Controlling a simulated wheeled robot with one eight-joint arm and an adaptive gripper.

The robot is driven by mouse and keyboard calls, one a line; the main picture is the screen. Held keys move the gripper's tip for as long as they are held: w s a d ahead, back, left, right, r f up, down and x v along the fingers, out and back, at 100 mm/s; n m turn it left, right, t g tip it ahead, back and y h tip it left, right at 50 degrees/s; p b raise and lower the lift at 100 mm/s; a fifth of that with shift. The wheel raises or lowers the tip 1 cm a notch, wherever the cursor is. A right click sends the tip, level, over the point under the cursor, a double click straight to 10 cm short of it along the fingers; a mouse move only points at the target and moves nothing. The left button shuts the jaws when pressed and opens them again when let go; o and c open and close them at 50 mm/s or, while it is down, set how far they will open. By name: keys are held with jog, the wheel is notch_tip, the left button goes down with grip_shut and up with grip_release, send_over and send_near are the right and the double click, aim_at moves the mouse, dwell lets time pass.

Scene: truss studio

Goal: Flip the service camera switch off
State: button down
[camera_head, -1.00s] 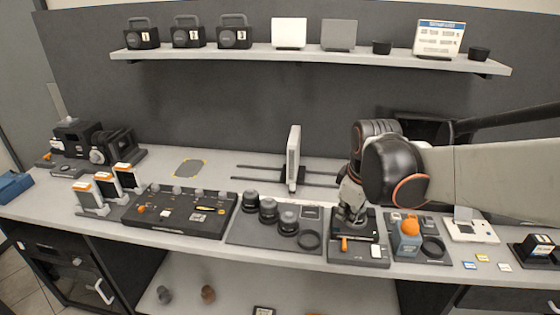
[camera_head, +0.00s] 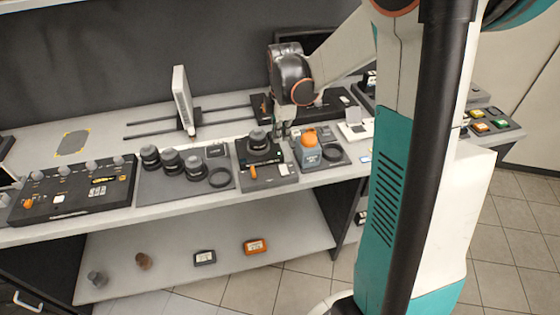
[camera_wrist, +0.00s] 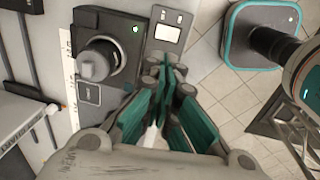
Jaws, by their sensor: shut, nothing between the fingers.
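A dark unit (camera_head: 270,180) with a round lens-like top (camera_head: 258,138), an orange lever (camera_head: 253,173) and a small white plate (camera_head: 283,169) sits near the bench's front edge. I take it to be the service camera station. In the wrist view the dark unit (camera_wrist: 122,58) shows its grey round part, a lit green light (camera_wrist: 136,28) and the white plate (camera_wrist: 167,32). My gripper (camera_wrist: 163,68) is shut and empty, its teal fingers together beside the unit. In the head view my gripper (camera_head: 284,130) is behind the unit's right side. The orange lever is not visible in the wrist view.
An orange-topped bottle (camera_head: 309,153) and a black ring stand close on the right. Several dark lenses (camera_head: 171,160) stand on a mat to the left. A white upright panel (camera_head: 184,100) is behind. A lower shelf (camera_head: 210,275) holds small items.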

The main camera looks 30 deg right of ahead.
aim_at(279, 169)
jog(key=f+b, duration=0.1)
jog(key=f, duration=0.3)
jog(key=w+f+b, duration=0.1)
jog(key=f, duration=0.4)
jog(key=f+b, duration=0.1)
jog(key=f, duration=0.4)
jog(key=shift+w+d+b, duration=0.25)
jog(key=shift+w+b, duration=0.1)
jog(key=shift+b, duration=0.05)
jog(key=shift+w+f+b, duration=0.1)
jog(key=shift+f+b, duration=0.3)
jog(key=shift+b, duration=0.1)
jog(key=shift+r, duration=0.1)
